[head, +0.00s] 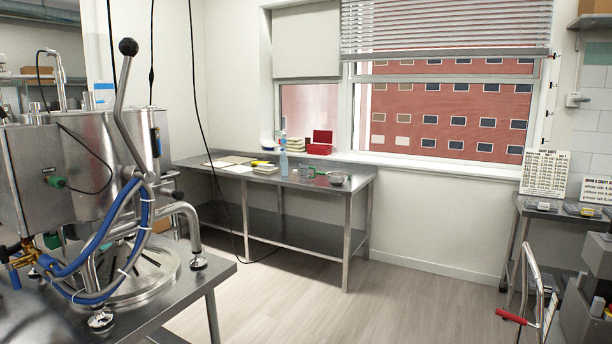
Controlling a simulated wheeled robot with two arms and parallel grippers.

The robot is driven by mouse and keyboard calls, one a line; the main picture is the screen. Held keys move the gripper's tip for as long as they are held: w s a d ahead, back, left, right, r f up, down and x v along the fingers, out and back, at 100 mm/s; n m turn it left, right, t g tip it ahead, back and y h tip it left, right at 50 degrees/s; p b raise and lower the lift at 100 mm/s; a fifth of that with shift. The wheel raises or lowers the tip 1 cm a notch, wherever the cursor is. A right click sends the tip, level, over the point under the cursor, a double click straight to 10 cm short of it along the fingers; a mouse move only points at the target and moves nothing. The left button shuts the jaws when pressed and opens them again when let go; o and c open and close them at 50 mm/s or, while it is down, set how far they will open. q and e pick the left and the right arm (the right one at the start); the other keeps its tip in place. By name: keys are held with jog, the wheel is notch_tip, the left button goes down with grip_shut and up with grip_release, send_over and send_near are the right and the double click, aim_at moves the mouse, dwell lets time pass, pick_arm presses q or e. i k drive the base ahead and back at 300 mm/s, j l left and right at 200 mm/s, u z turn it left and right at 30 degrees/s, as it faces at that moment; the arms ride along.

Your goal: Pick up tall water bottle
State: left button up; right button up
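A tall, pale blue, see-through bottle (284,163) stands upright on the far steel table (335,186), near the middle of its top. It looks small from here, and it is probably the water bottle. Neither of my grippers shows in the head view, and nothing is seen touching the bottle.
A steel machine (75,170) with blue hoses fills the left foreground. Open wooden floor (400,295) lies ahead. A side table and red-handled cart (510,316) stand at right.

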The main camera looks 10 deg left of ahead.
aim_at(284, 159)
jog(key=i+j+u, duration=0.15)
jog(key=i, duration=0.25)
jog(key=i+j, duration=0.15)
jog(key=i, duration=0.3)
jog(key=i+j+z, duration=0.15)
jog(key=i, duration=0.3)
jog(key=i+j, duration=0.15)
jog(key=i, duration=0.3)
jog(key=i+l+z, duration=0.1)
jog(key=i, duration=0.85)
jog(key=i+l+z, duration=0.1)
jog(key=i, duration=0.9)
jog(key=i+j+u, duration=0.15)
jog(key=i+u, duration=0.3)
jog(key=i+l+u, duration=0.1)
jog(key=i+u, duration=0.35)
jog(key=i+l+u, duration=0.25)
jog(key=i+u, duration=0.15)
jog(key=i, duration=0.2)
